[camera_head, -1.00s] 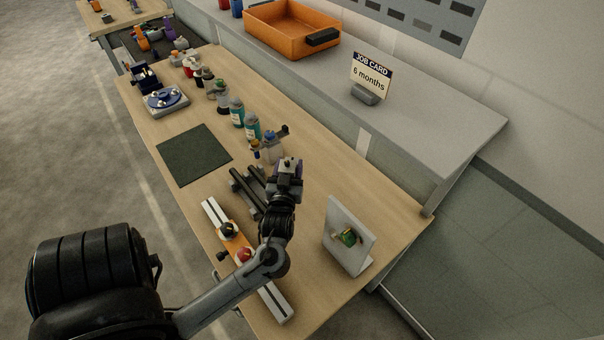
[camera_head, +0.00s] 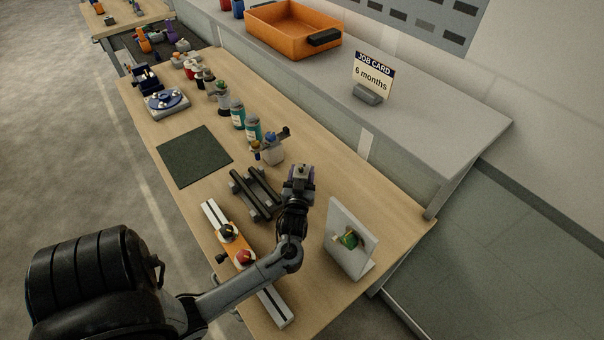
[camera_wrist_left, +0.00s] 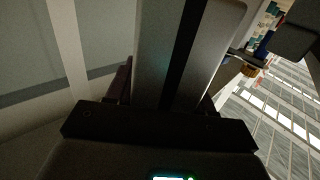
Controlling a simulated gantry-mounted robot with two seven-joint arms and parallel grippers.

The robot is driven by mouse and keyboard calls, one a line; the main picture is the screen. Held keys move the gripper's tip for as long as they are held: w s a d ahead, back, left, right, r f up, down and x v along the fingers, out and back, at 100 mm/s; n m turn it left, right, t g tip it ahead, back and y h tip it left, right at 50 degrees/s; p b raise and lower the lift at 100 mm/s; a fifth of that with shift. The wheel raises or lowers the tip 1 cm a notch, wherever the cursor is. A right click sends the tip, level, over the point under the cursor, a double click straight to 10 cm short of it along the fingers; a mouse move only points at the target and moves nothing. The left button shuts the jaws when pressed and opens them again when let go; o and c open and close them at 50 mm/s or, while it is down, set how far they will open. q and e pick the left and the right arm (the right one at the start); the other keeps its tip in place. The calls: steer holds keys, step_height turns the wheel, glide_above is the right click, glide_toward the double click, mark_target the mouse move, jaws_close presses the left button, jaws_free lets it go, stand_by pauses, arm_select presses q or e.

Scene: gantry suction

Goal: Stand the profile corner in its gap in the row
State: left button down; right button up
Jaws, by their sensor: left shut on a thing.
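My left gripper (camera_head: 301,178) is raised over the right part of the wooden bench, beyond the black rails. It is shut on a grey piece with a dark slot, which I take as the profile corner (camera_wrist_left: 152,50); it fills the middle of the left wrist view between the fingers. In the head view, the gripper hides most of this piece. The row on the bench includes teal bottles (camera_head: 253,130), a grey bottle with a green top (camera_head: 221,98) and a blue-topped grey item (camera_head: 273,152). The held piece is apart from the row. My right gripper is not in view.
Two black rails (camera_head: 264,186) lie between the row and an orange-and-silver slide fixture (camera_head: 275,306). A grey upright panel (camera_head: 365,262) stands at the right. A dark green mat (camera_head: 178,168) is bare. An orange tray (camera_head: 265,38) and a job card (camera_head: 372,72) are on the back shelf.

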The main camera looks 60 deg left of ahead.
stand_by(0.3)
arm_select(q)
steer(key=shift+f, duration=0.15)
steer(key=shift+s+f+b, duration=0.2)
steer(key=shift+f+b, duration=0.1)
steer(key=shift+f, duration=0.3)
steer(key=c, duration=0.8)
jaws_free()
steer(key=shift+f, duration=0.15)
steer(key=o, duration=0.4)
steer(key=shift+f, duration=0.15)
steer(key=shift+w+r, duration=0.15)
steer(key=shift+r, duration=0.5)
steer(key=shift+d, duration=0.35)
steer(key=v, duration=0.7)
steer(key=r+p+v, duration=0.1)
steer(key=v, duration=0.3)
steer(key=shift+s, duration=0.25)
